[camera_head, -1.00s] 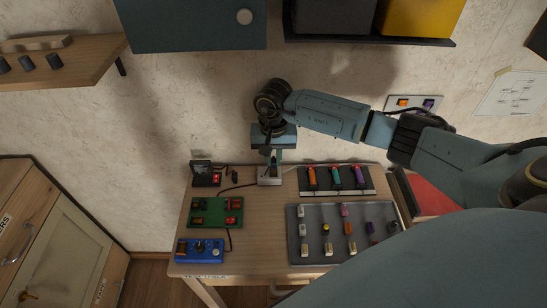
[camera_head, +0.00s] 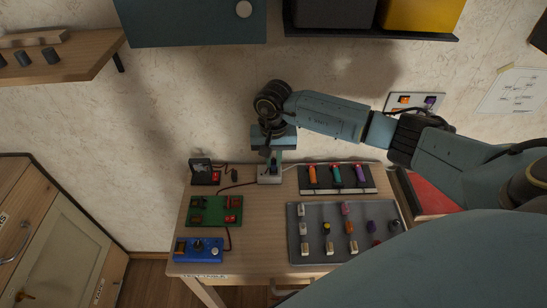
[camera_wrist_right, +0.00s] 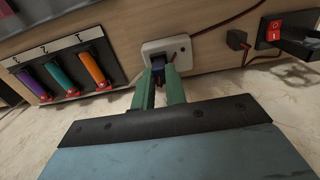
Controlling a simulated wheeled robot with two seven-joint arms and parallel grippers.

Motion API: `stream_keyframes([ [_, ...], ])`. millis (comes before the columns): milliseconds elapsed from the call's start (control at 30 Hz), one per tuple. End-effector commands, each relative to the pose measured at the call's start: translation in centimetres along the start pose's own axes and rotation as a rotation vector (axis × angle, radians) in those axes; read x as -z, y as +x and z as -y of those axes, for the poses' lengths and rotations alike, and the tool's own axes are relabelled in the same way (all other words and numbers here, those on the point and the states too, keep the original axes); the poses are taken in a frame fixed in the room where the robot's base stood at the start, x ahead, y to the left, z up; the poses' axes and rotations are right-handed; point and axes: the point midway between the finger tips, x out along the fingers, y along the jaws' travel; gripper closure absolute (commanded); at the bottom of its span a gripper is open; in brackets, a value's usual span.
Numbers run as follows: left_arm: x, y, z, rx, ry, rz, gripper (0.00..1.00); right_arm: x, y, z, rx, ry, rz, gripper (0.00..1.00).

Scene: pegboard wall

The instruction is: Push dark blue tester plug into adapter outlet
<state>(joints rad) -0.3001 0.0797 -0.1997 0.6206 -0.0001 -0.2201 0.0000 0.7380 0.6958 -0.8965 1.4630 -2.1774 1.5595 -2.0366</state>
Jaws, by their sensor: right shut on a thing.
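The dark blue tester plug (camera_wrist_right: 158,65) is between the fingertips of my right gripper (camera_wrist_right: 161,86) in the right wrist view. The gripper is shut on it. The plug is at the face of the white adapter (camera_wrist_right: 153,47), over its outlet; how far in it sits I cannot tell. In the head view my right gripper (camera_head: 271,157) points down at the adapter (camera_head: 269,180) at the table's back edge. The plug is not clear there. My left gripper is not in view.
A black rack with three coloured cylinders (camera_head: 335,180) stands right of the adapter. A grey tray (camera_head: 310,258) with several small plugs lies in front. A red-switch box (camera_head: 206,174), green board (camera_head: 215,211) and blue tester (camera_head: 199,250) are left. A cord runs beside the adapter.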

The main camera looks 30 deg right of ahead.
Motion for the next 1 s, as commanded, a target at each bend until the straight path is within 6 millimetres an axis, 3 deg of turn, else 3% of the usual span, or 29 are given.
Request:
stream_keyframes([
  [233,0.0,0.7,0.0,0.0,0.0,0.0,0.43,0.0,0.7,0.0,0.0,0.001,0.0,1.0],
  [267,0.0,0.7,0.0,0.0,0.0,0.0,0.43,0.0,0.7,0.0,0.0,0.001,0.0,0.85],
  [467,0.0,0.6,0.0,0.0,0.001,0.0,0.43,0.0,0.6,0.0,0.0,0.001,0.0,0.61],
  [767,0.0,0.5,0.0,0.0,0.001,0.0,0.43,0.0,0.5,0.0,0.0,0.0,0.0,0.61],
  [1000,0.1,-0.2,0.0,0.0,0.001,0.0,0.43,0.1,-0.8,0.0,0.001,0.0,-0.002,0.61],
])
